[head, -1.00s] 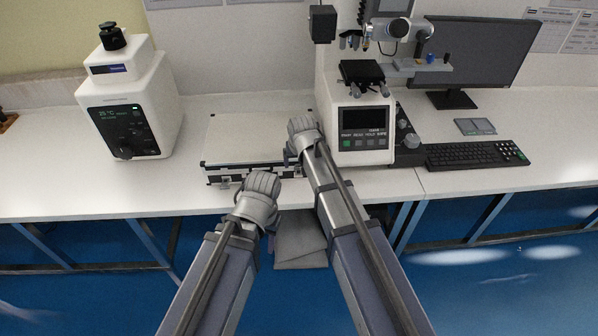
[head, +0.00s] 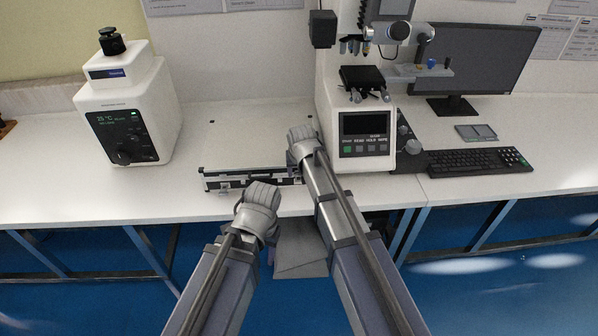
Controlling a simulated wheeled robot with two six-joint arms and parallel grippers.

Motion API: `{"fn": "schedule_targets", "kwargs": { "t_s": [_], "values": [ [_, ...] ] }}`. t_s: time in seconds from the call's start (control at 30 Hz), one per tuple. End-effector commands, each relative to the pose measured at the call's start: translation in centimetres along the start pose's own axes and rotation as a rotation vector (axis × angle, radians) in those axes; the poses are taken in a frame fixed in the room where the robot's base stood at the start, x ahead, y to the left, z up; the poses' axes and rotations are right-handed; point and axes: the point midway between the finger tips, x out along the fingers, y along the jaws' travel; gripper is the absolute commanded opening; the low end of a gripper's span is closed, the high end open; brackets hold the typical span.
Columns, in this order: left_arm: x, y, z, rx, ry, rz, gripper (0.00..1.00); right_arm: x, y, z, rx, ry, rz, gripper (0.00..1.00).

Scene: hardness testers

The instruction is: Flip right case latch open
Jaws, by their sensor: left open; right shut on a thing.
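A flat case (head: 255,138) with a pale lid and dark, silver-edged trim lies on the white bench. A left front latch (head: 224,187) shows as a small fitting on its front edge. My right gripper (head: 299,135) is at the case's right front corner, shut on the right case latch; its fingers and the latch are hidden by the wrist. My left gripper (head: 262,187) is open and empty-looking just in front of the case's front edge, left of the right one. Its fingertips are hard to make out.
A white tester with a screen (head: 366,130) stands close to the right of my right gripper. A white instrument (head: 125,120) stands left of the case. A keyboard (head: 478,161) and monitor (head: 470,65) are at the right. The bench (head: 60,180) is bare at the left front.

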Motion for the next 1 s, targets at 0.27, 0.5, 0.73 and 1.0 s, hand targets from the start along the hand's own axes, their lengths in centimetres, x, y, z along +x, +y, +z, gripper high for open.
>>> {"fn": "schedule_targets", "kwargs": {
  "t_s": [0.27,0.5,0.73,1.0],
  "values": [
    [0.0,0.0,0.0,0.000,0.000,0.000,0.50,0.0,0.0,0.0,0.000,0.000,0.000,0.00],
    [0.6,0.1,0.0,0.000,0.000,0.000,0.50,0.1,0.0,0.6,-0.001,0.029,0.000,0.00],
    [2.8,0.3,-0.2,0.000,0.000,0.000,0.50,0.5,0.1,2.0,-0.002,0.160,0.000,0.00],
    [6.5,0.6,-0.4,0.000,0.000,0.000,0.50,0.9,0.1,3.5,-0.001,0.363,-0.001,0.00]
  ]
}}
